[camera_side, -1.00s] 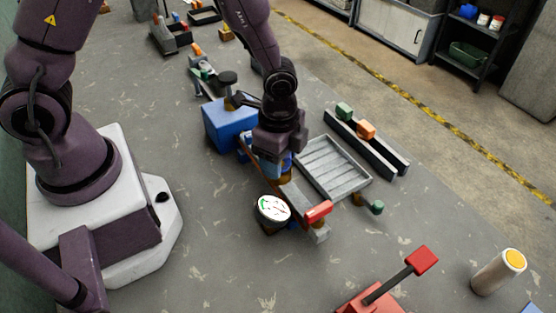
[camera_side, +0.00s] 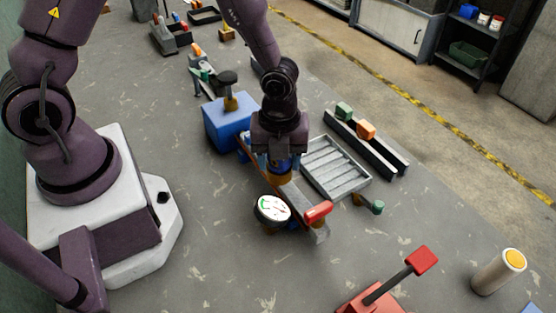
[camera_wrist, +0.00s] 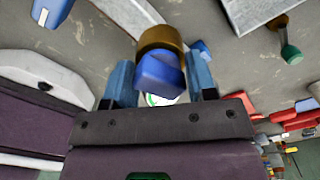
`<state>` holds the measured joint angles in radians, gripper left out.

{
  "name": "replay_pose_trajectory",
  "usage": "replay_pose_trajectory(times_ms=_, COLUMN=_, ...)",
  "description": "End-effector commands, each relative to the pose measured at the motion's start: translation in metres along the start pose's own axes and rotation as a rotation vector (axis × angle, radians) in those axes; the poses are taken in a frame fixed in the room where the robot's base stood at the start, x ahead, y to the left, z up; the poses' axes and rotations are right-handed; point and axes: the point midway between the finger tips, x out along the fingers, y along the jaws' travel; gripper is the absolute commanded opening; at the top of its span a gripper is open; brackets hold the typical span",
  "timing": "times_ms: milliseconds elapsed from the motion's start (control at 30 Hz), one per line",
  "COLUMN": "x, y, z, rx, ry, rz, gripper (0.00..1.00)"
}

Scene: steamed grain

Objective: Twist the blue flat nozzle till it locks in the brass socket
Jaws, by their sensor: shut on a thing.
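The blue flat nozzle (camera_wrist: 160,72) shows between the two blue fingers of my gripper (camera_wrist: 161,84) in the wrist view. My gripper is shut on it. The brass socket (camera_wrist: 161,38) is a round ring right against the nozzle, which sits at its mouth. In the side view my gripper (camera_side: 279,162) points down over the grey fixture, and the nozzle (camera_side: 281,166) shows between its fingers. The socket (camera_side: 285,179) shows just below. How deep the nozzle is seated, and whether it is locked, I cannot tell.
A round white gauge (camera_side: 272,208) and a red-handled lever (camera_side: 318,211) stand close in front of my gripper. A grey slatted tray (camera_side: 336,168) is to the right, a blue box (camera_side: 228,124) behind left. Bare grey floor lies in front on the left.

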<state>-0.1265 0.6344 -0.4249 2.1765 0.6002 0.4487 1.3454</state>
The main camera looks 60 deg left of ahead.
Motion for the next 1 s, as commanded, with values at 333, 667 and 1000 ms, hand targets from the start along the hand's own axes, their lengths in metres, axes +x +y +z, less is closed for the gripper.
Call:
replay_pose_trajectory(times_ms=333, x=-0.0004, y=-0.0025, z=0.0012, rx=0.071, ry=-0.001, rz=-0.009, gripper=0.30)
replay_pose_trajectory(times_ms=667, x=-0.0007, y=-0.0033, z=0.0016, rx=0.360, ry=-0.004, rz=-0.011, gripper=0.31)
replay_pose_trajectory(times_ms=1000, x=-0.0006, y=-0.0024, z=0.0011, rx=0.355, ry=-0.003, rz=-0.008, gripper=0.96)
